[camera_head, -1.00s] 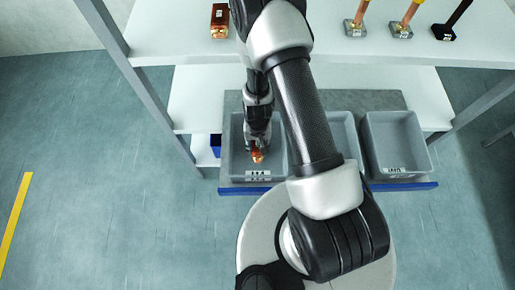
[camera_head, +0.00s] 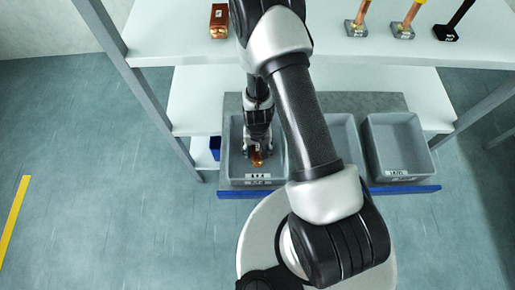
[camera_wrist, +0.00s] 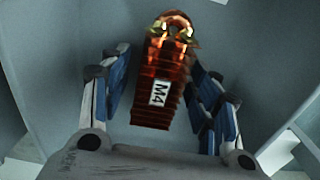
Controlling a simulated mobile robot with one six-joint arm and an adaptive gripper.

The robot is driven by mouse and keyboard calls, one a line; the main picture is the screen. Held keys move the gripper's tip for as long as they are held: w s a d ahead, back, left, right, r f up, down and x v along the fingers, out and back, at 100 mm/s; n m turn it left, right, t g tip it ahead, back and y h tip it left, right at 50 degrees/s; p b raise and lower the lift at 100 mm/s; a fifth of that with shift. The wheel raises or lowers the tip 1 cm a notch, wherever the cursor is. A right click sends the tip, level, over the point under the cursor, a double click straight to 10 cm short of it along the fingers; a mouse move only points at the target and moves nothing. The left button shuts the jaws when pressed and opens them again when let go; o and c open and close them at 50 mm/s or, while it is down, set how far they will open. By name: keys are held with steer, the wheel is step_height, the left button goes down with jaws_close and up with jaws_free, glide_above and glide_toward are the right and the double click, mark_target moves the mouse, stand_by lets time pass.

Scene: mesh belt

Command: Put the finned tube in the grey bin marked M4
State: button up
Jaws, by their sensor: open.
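The finned tube (camera_wrist: 165,75) is copper-coloured with a white M4 label, and shows between my gripper's fingers in the wrist view. It also shows in the head view (camera_head: 257,160), low inside the left grey bin (camera_head: 235,178). That bin has a white label on its front wall, too small to read surely. My gripper (camera_wrist: 163,100) is open, with its fingers apart on both sides of the tube. In the head view my gripper (camera_head: 257,150) reaches down into the bin. Whether the tube rests on the bin floor is hard to tell.
A middle grey bin (camera_head: 345,130) is partly hidden by my arm, and a right grey bin (camera_head: 398,145) looks empty. The shelf above (camera_head: 300,48) holds a copper block (camera_head: 219,21) and several upright parts on bases at the right.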

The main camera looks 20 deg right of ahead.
step_height(320, 180, up, 12)
steer(key=p, duration=1.2)
step_height(320, 180, up, 29)
steer(key=n+t, duration=0.2)
glide_above(257, 148)
steer(key=w, duration=0.1)
steer(key=s+r+n+t, duration=0.1)
steer(key=s+r+t, duration=0.1)
steer(key=s+r, duration=1.3)
steer(key=shift+s+r+n+t, duration=0.3)
steer(key=shift+s+r, duration=0.1)
steer(key=shift+s, duration=0.25)
steer(key=shift+d, duration=0.1)
